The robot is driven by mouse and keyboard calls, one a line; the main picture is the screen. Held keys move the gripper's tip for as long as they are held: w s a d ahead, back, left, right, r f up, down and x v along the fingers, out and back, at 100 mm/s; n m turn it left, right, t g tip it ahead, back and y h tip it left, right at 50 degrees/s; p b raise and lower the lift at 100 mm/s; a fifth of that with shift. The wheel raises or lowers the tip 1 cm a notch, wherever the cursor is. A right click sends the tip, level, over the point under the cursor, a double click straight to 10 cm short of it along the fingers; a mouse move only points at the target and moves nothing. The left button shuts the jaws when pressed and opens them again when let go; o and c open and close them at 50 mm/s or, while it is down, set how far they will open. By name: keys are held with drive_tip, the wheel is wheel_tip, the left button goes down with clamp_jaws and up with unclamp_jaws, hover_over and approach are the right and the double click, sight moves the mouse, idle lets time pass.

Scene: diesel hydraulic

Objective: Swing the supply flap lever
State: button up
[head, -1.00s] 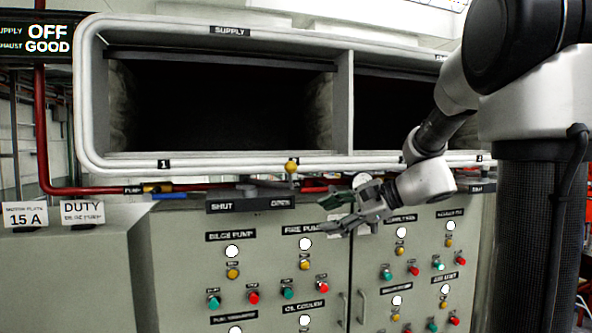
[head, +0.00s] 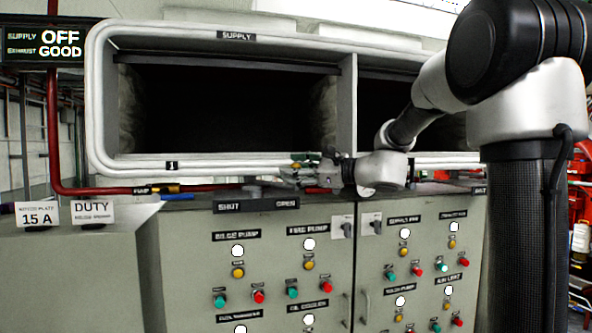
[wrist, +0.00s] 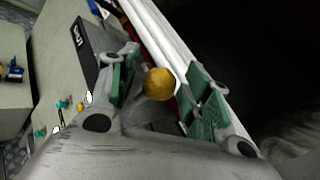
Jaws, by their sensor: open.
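The supply flap lever has a yellow ball knob (wrist: 160,83), which sits between my open fingers in the wrist view. I cannot tell whether either finger touches it. In the head view my gripper (head: 299,172) is at the knob's place below the supply opening, and its fingers largely hide the knob. The lever's grey base (head: 254,190) shows on the cabinet top behind the plate (head: 256,205) marked SHUT on the left and OPEN on the right. My gripper (wrist: 160,90) has green pads and holds nothing.
The pale frame of the supply duct (head: 225,164) runs just above and behind my gripper. A red pipe (head: 90,191) runs along the cabinet top. The cabinet front (head: 275,250) below carries several buttons and lamps. A sign (head: 45,43) reads supply OFF, exhaust GOOD.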

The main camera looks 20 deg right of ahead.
clamp_jaws()
drive_tip(key=shift+r, duration=0.1)
